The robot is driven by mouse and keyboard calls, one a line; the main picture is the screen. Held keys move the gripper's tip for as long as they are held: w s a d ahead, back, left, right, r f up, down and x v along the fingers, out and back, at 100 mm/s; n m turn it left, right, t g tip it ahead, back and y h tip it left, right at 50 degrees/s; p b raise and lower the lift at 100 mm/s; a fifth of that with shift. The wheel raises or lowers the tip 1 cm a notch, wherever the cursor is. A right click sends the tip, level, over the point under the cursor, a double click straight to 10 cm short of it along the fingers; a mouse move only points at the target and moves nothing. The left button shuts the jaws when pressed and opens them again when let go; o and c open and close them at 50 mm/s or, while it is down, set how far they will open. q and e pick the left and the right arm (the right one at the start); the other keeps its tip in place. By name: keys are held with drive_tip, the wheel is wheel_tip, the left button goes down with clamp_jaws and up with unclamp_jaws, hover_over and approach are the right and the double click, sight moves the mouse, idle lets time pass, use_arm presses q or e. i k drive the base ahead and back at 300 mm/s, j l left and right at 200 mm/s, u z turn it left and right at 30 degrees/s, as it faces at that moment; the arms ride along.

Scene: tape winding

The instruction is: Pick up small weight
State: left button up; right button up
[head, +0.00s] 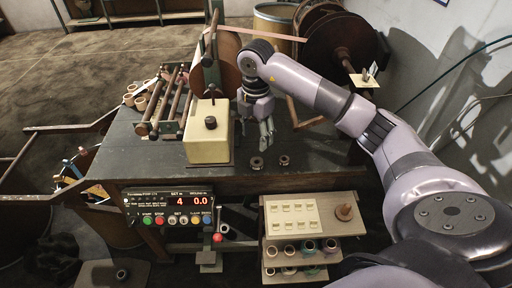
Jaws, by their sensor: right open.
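Two small dark round pieces with holes, which look like weights, sit apart on the dark workbench (330,158) near its front edge. My right gripper (262,138) points down above the bench, behind and above the two pieces. It is open, with nothing seen between its fingers, and appears apart from both pieces. My left gripper is not in view.
A cream box (208,148) with a dark knob stands left of my right gripper. A winding machine with a large dark reel (338,42) is behind. A control panel (170,205) and a cream-topped shelf unit (325,215) holding tape rolls are in front.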

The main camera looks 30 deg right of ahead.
sight(284, 159)
drive_tip(key=z, duration=1.3)
